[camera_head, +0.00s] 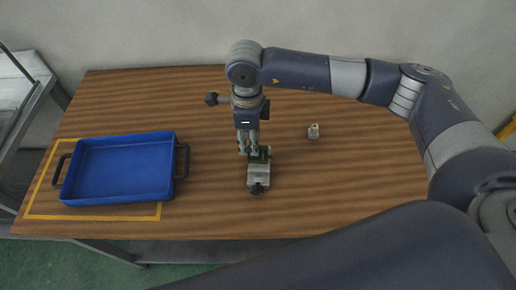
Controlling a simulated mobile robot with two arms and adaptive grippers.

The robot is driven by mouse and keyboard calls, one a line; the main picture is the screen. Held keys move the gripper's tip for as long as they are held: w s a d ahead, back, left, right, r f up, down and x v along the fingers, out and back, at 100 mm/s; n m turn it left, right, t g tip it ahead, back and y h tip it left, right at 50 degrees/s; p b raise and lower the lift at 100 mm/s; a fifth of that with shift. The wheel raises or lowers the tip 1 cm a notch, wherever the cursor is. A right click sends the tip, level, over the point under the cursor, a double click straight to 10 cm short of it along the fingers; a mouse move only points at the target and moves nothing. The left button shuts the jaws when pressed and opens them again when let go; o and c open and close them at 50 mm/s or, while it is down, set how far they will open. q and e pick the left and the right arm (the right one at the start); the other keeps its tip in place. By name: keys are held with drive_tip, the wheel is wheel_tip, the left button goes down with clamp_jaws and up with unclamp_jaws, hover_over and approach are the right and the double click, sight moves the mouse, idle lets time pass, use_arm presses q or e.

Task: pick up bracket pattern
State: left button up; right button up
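A small green piece (264,154), which looks like the bracket pattern, sits at the far end of a grey metal block (258,175) with a dark knob at its near end. My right gripper (248,152) points straight down over the table, with its fingertips at the left side of the green piece. The fingers partly hide the piece. I cannot tell whether they grip it or only stand beside it. My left gripper is not in view.
A blue tray (121,200) with dark handles stands at the left inside a yellow outline. A small grey block (313,131) lies to the right of my gripper. A dark knob (211,99) shows left of my wrist. The wooden table (350,190) is clear at the right.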

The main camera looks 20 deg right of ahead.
drive_tip(key=shift+f, duration=1.05)
clamp_jaws()
drive_tip(key=shift+r, duration=0.1)
